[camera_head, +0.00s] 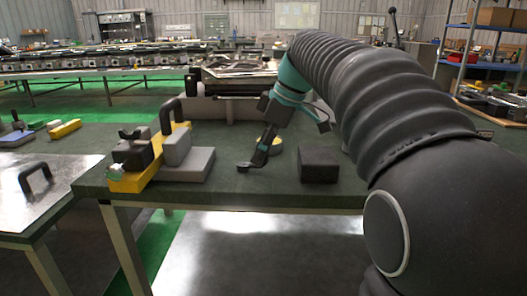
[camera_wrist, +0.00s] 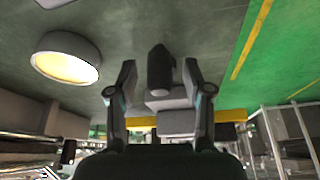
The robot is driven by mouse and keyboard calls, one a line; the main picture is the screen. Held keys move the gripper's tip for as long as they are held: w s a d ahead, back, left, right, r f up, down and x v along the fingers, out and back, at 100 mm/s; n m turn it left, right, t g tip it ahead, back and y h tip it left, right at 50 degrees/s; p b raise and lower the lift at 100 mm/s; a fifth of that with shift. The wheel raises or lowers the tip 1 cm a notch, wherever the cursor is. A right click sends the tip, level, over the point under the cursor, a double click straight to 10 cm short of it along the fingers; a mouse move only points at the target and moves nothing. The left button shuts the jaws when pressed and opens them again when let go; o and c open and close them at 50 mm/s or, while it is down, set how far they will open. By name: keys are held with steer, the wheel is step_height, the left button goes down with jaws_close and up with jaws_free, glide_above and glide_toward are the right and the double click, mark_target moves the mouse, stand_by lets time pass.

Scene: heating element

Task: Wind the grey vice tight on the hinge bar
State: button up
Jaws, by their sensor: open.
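A yellow bar (camera_head: 135,183), likely the hinge bar, lies on the left of the bench. A dark grey clamp-like block (camera_head: 132,153) with a black wing-shaped knob (camera_head: 134,133), likely the vice, sits on its near end. Beside it are a lighter grey block (camera_head: 176,146) on a grey base (camera_head: 195,166) and an upright black handle (camera_head: 165,114). My gripper (camera_head: 250,165) is to the right of these, low over the bench, apart from them. In the wrist view my gripper (camera_wrist: 160,75) is open, with a dark upright piece (camera_wrist: 160,68) showing between the fingers; the yellow bar (camera_wrist: 235,115) shows behind.
A dark box (camera_head: 318,164) stands right of my gripper on the bench (camera_head: 240,199). A round yellow-topped disc (camera_wrist: 66,60) is near the gripper. A metal-topped table (camera_head: 60,185) with a black handle is at the left.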

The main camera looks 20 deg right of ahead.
steer(key=shift+f, duration=0.1)
jaws_close()
steer(key=shift+s+m, duration=0.1)
steer(key=shift+m, duration=0.2)
